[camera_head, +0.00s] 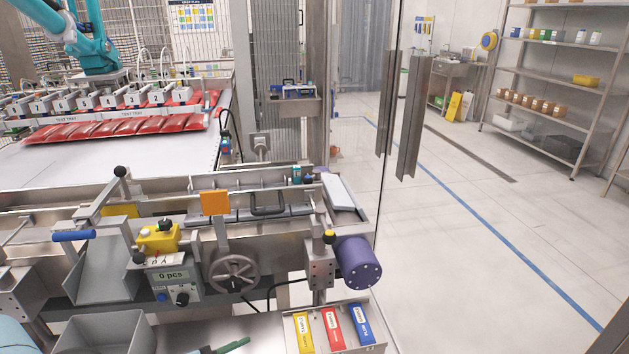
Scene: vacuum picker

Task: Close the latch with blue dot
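No latch with a clear blue dot can be made out at this size. A small dark blue knob (308,180) sits at the right end of the conveyor machine (150,190), beside a teal-capped part (296,174). A lever with a blue grip (74,236) sticks out at the machine's left. Neither of my grippers is in view. A pale blue rounded part, possibly of my arm, shows at the lower left corner.
A handwheel (234,271), an orange plate (215,202) and a yellow box (159,239) above a "0 pcs" display (169,275) project from the machine's front. A grey bin (105,333) and a tray (372,334) with yellow, red and blue items lie below. The floor at right is open.

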